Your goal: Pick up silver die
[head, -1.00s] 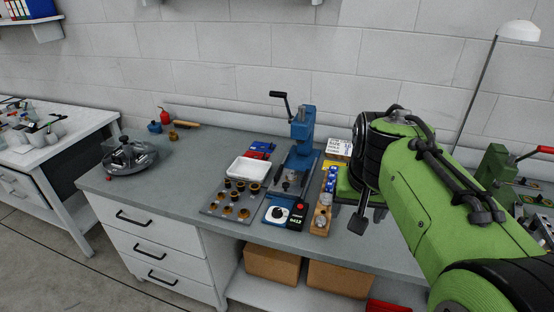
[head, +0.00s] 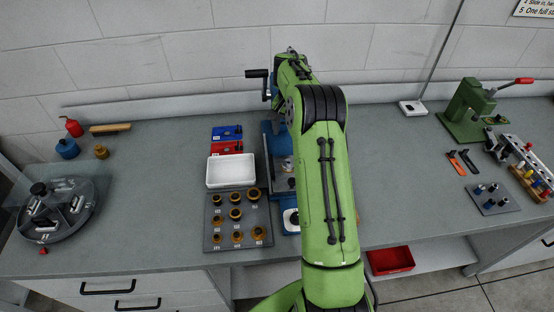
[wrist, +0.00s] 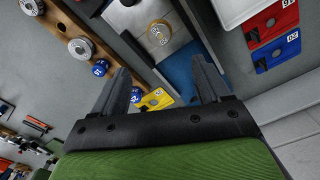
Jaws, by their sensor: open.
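In the wrist view, silver round dies sit on a wooden rack; one silver die (wrist: 81,47) is left of my gripper (wrist: 160,64), and another (wrist: 31,6) is at the top left edge. A blue die (wrist: 100,68) sits on the same rack, closer to my left finger. A brass-rimmed round piece (wrist: 158,33) sits on the grey plate of the press, beyond the fingertips. I cannot tell which of these is the task's die. My gripper is open with nothing between the fingers. In the head view my arm hides the gripper and the rack.
The blue press (head: 268,165) stands partly behind my arm. Left of it are a white tray (head: 231,170) and a grey plate (head: 212,240) of brass-coloured dies.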

